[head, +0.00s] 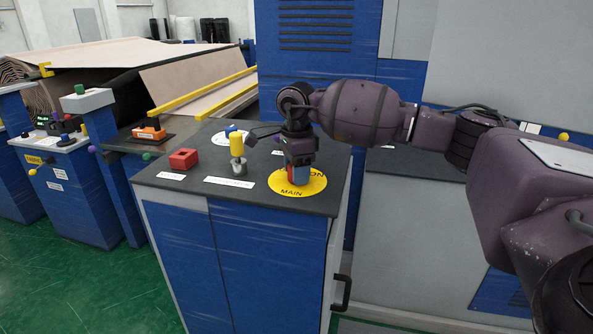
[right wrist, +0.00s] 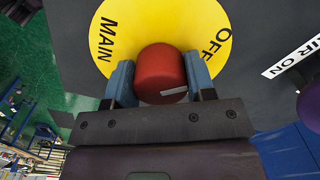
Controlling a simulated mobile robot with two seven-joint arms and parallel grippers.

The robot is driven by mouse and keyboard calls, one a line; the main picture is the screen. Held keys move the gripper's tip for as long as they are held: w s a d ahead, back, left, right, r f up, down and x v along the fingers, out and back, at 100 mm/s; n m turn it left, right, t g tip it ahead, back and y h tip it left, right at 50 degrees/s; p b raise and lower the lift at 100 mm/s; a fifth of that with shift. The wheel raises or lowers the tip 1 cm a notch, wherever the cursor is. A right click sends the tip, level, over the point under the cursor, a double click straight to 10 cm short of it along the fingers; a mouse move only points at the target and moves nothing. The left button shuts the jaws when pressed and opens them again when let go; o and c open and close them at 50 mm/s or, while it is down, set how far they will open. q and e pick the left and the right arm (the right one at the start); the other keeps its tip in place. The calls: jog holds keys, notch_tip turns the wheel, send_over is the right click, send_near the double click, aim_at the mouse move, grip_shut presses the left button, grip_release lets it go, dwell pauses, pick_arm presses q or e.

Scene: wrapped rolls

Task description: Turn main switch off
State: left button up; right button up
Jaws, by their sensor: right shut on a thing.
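The main switch is a red round knob (right wrist: 160,72) with a small light mark, set on a yellow disc (right wrist: 112,30) lettered MAIN and OFF in the right wrist view. In the head view the yellow disc (head: 298,189) lies on the dark top of a blue cabinet, with MAIN and part of ON readable. My right gripper (head: 299,176) points down over the disc; its blue fingers (right wrist: 160,82) are on both sides of the knob and shut on it. In the head view the gripper mostly hides the knob. My left gripper is not in view.
On the same cabinet top (head: 157,182) are a red block-like control (head: 183,159) and a yellow-topped lever (head: 237,148) left of my gripper. Green floor (head: 100,290) is open at the left.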

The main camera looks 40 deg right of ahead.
jog(key=shift+r, duration=0.2)
jog(key=o, duration=0.9)
jog(key=shift+f, duration=0.15)
jog(key=shift+o, duration=0.2)
notch_tip(320, 180, up, 11)
jog(key=shift+f, duration=0.1)
